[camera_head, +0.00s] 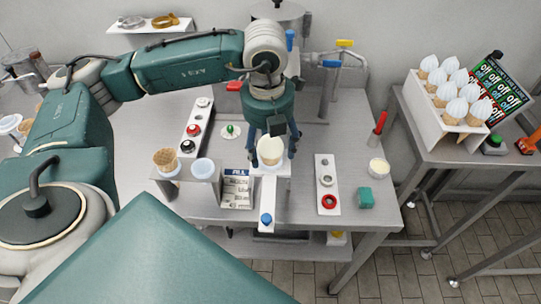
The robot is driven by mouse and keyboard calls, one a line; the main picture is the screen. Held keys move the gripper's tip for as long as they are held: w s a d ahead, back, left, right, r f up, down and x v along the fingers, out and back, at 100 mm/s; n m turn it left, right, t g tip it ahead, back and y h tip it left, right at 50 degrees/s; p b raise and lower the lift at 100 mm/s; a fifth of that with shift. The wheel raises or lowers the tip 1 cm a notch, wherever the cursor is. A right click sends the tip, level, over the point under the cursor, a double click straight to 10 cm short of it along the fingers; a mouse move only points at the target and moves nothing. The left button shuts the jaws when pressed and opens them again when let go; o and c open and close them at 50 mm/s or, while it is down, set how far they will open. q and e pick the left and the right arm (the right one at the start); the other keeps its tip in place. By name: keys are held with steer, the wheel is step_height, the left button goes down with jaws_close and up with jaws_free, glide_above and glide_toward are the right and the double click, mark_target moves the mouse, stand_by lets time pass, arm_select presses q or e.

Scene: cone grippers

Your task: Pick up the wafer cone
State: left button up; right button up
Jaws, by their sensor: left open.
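A browner waffle cone (166,161) stands in the holder to the left. My right gripper is not in view.
A rack (436,118) of topped cones stands on the right-hand table.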

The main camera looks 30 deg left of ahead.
arm_select(q)
steer(key=c, duration=0.8)
